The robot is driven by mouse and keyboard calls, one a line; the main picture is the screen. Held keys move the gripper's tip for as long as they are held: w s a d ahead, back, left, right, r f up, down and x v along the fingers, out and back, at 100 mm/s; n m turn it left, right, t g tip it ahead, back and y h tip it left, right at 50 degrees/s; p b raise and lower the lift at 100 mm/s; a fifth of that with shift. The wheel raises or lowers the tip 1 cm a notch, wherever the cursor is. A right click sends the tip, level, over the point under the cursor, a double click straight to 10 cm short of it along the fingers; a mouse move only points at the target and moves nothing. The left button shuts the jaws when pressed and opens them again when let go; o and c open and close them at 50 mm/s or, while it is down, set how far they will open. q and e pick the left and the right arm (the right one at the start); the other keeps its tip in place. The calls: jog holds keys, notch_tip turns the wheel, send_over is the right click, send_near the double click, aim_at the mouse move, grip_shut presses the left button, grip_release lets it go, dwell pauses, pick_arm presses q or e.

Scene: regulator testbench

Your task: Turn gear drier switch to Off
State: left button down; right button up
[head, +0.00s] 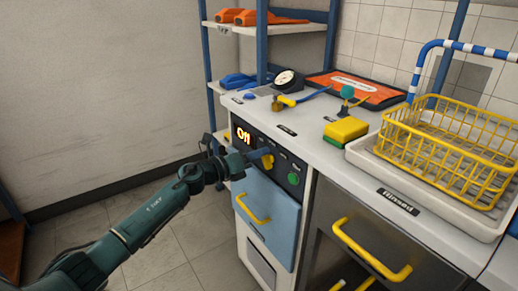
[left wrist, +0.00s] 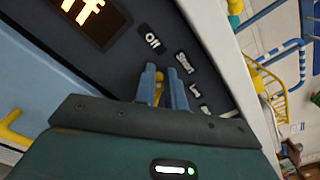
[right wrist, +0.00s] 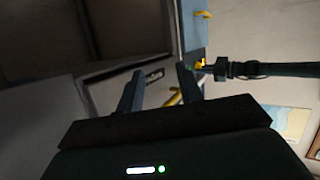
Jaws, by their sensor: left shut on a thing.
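The gear drier's dark control panel (head: 242,119) is on the front of the counter unit. Its lit display (head: 243,135) reads "Off" in the head view; the left wrist view shows only part of the display (left wrist: 90,15). The yellow switch knob (head: 267,161) is beside the display. My left gripper (head: 256,155) reaches it from the left and is shut on the knob (left wrist: 158,90), with its blue fingers on either side. Labels beside the knob include "Off" (left wrist: 152,40). My right gripper (right wrist: 157,82) is open and empty, away from the panel.
A green button (head: 293,179) is to the right of the knob. A drawer with a yellow handle (head: 253,212) is below the panel. A yellow sponge (head: 346,130) and a yellow wire basket (head: 440,150) are on the counter.

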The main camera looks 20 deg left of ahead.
pick_arm(q)
jog(key=shift+w+a+f+n+p, duration=0.15)
jog(key=shift+n+p, duration=0.35)
jog(key=shift+n, duration=0.7)
pick_arm(e)
jog(key=shift+s+d+r, duration=0.2)
jog(key=shift+s+r, duration=0.05)
jog(key=shift+r, duration=0.15)
pick_arm(q)
jog(key=shift+f, duration=0.15)
pick_arm(e)
jog(key=shift+r+m, duration=0.1)
jog(key=shift+m, duration=0.2)
pick_arm(q)
jog(key=c, duration=1.5)
grip_release()
jog(key=shift+o, duration=0.2)
jog(key=p+v, duration=0.1)
jog(key=v, duration=1.2)
pick_arm(e)
jog(key=shift+s+d+r, duration=0.15)
jog(key=shift+d+r, duration=0.1)
jog(key=shift+r, duration=0.2)
pick_arm(q)
jog(key=shift+a, duration=0.1)
